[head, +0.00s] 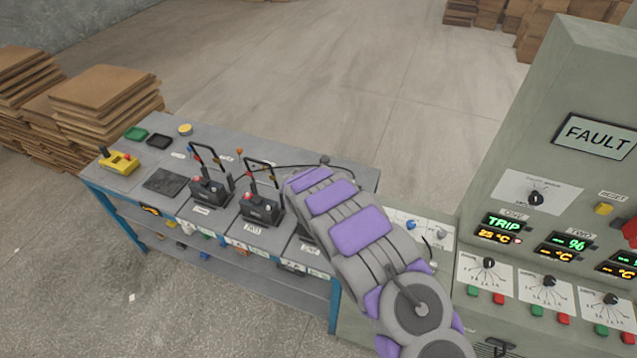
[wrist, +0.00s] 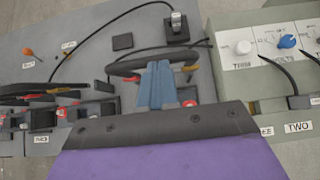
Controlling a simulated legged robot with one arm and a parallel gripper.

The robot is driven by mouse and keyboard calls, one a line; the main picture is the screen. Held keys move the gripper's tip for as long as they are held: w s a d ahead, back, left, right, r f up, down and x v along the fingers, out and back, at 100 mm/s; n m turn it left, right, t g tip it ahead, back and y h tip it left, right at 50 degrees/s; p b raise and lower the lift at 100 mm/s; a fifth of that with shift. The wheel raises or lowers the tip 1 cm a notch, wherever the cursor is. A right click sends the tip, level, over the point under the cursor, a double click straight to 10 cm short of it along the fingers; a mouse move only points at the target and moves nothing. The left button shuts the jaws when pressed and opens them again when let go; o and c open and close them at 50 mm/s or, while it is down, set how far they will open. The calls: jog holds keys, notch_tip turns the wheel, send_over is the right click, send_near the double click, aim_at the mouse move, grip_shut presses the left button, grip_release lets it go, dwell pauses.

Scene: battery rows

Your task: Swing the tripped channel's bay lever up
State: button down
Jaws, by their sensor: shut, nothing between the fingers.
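The cabinet's channel ONE display (head: 502,223) reads TRIP in green, with 25 °C below it. Along the bench stand black battery units with upright black handles, a left one (head: 208,192) and a middle one (head: 260,208). My arm covers the bay to their right in the head view. In the wrist view my gripper (wrist: 158,84) is shut and empty, its blue fingers together over a black curved handle (wrist: 125,66). I cannot tell whether they touch it. A red part (wrist: 190,103) shows just right of the fingers. I cannot make out which part is the bay lever.
A FAULT sign (head: 597,134) is on the cabinet at right. A panel with a white knob (wrist: 243,47) and a blue knob (wrist: 287,41) lies right of my gripper. A black cable (wrist: 85,48) crosses the bench. Cardboard stacks (head: 105,92) stand at left; open floor lies behind.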

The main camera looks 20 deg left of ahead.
jog(key=shift+w+a+r, duration=0.15)
jog(key=shift+a, duration=0.15)
jog(key=shift+d, duration=0.15)
jog(key=shift+r, duration=0.15)
jog(key=p+v, duration=0.2)
jog(key=v, duration=0.7)
jog(key=shift+a+r, duration=0.3)
jog(key=shift+r, duration=0.1)
jog(key=shift+d, duration=0.2)
